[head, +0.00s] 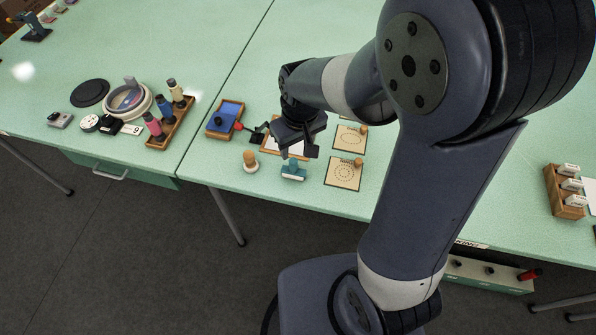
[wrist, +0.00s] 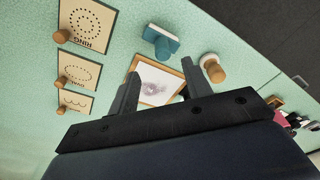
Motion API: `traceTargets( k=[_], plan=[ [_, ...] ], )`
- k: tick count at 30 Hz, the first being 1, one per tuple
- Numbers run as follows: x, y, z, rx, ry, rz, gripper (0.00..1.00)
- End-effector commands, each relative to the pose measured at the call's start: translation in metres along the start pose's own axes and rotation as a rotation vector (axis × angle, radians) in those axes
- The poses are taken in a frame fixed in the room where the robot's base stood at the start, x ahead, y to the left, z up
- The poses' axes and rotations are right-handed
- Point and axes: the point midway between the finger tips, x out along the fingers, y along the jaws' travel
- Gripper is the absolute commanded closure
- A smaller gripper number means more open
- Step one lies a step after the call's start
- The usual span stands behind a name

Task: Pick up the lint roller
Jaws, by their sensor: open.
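I cannot single out a lint roller for sure. My gripper (head: 293,137) is open and empty to the right of that tray, above a wood-framed sheet (head: 269,149). In the wrist view my gripper (wrist: 161,88) has its fingers apart over the framed sheet, which bears a grey smudge. A teal block with a handle (head: 293,170) lies near the front edge; it also shows in the wrist view (wrist: 160,40).
A wooden knob on a pale base (head: 250,161) stands left of the teal block. Patterned cards with wooden knobs (head: 343,174) lie to the right. On the left table are a rack of spools (head: 170,122) and a round dish (head: 128,100). A wooden box (head: 564,190) stands far right.

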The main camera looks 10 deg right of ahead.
Motion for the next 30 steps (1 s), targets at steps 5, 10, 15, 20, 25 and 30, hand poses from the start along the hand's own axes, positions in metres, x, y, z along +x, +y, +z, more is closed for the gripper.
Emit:
traceTargets(
  k=[5, 10, 15, 20, 25, 30],
  plan=[
    [0.021, 0.000, 0.000, 0.001, -0.002, 0.000, 0.53],
    [0.029, -0.001, 0.000, 0.002, -0.002, 0.000, 0.53],
    [0.049, -0.004, 0.002, 0.001, -0.005, -0.001, 0.53],
    [0.068, -0.005, 0.002, 0.002, -0.002, 0.000, 0.53],
    [0.077, -0.005, 0.001, 0.002, 0.001, 0.000, 0.53],
    [0.077, -0.005, 0.001, 0.002, 0.002, 0.000, 0.53]
  ],
)
